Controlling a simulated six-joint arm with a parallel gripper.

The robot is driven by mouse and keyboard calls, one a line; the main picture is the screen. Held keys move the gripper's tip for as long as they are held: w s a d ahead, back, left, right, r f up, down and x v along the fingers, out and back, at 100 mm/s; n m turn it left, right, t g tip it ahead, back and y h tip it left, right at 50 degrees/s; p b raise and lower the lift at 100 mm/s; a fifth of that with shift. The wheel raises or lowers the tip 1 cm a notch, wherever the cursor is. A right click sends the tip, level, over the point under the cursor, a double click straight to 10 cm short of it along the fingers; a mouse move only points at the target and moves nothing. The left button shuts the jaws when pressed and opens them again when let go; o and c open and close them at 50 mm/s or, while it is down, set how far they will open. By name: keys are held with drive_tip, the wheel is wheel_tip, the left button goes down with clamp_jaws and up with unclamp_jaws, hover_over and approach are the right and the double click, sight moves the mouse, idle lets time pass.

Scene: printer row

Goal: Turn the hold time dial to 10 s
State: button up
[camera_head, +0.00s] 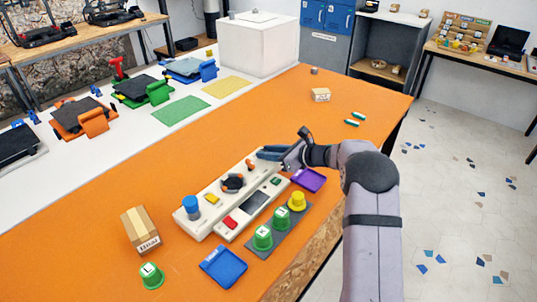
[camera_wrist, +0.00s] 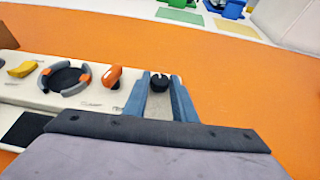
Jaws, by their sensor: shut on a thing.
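A long white control panel (camera_head: 222,196) lies on the orange table. In the wrist view it bears a yellow switch (camera_wrist: 22,69), a round black-and-grey control with orange marks (camera_wrist: 66,78), an orange knob (camera_wrist: 112,76) and a small black dial (camera_wrist: 159,82) at its right end. My gripper (camera_head: 266,153) reaches over that far end of the panel. In the wrist view its blue fingers (camera_wrist: 160,92) stand on both sides of the black dial, shut on it. The dial is hidden by the gripper in the head view. The printed labels are too small to read.
A second white panel (camera_head: 239,221) with a red button lies alongside. A purple tray (camera_head: 308,180), a dark mat (camera_head: 262,232) with cups, a blue tray (camera_head: 222,267) and a cardboard box (camera_head: 140,230) are nearby. The table beyond the gripper is mostly clear.

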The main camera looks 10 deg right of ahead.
drive_tip(key=m+b, duration=0.1)
drive_tip(key=t+h+b, duration=0.1)
drive_tip(key=b, duration=0.1)
drive_tip(key=shift+s+a+f+m+t, duration=0.15)
drive_tip(key=shift+a+f+m+t, duration=0.15)
drive_tip(key=shift+m, duration=0.1)
drive_tip(key=m+t+h+b, duration=0.1)
drive_tip(key=b, duration=0.3)
drive_tip(key=m+h+b, duration=0.1)
drive_tip(key=h+b, duration=0.1)
drive_tip(key=b, duration=0.2)
drive_tip(key=shift+s+a+f+m+t, duration=0.1)
drive_tip(key=shift+s+a+m+t, duration=0.1)
drive_tip(key=shift+m+t, duration=0.2)
drive_tip(key=m+h+b, duration=0.1)
drive_tip(key=h+b, duration=0.1)
drive_tip(key=b, duration=0.2)
drive_tip(key=shift+a+m+t, duration=0.1)
drive_tip(key=shift+m+t, duration=0.2)
drive_tip(key=shift+m, duration=0.1)
drive_tip(key=shift+r+h+b, duration=0.3)
drive_tip(key=shift+h+b, duration=0.1)
drive_tip(key=shift+b, duration=0.35)
drive_tip(key=shift+r+m, duration=0.1)
drive_tip(key=shift+m, duration=0.2)
